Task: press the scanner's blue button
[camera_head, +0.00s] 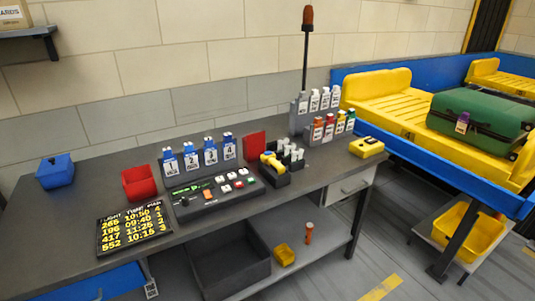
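A dark control console (214,197) lies on the grey workbench (90,187), with small white, red and orange buttons and a green display. To its right, a yellow handheld device (271,163), perhaps the scanner, rests beside a dark holder. A yellow box with a dark top (367,147) sits near the bench's right end; it could also be the scanner. I cannot make out a blue button on any of these. Neither of my grippers is in view.
A flight board (134,229), red bin (138,184) and blue bin (55,171) stand on the left. A green suitcase (480,120) lies on the yellow conveyor tray (380,100) at right. The bench's front strip is mostly clear.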

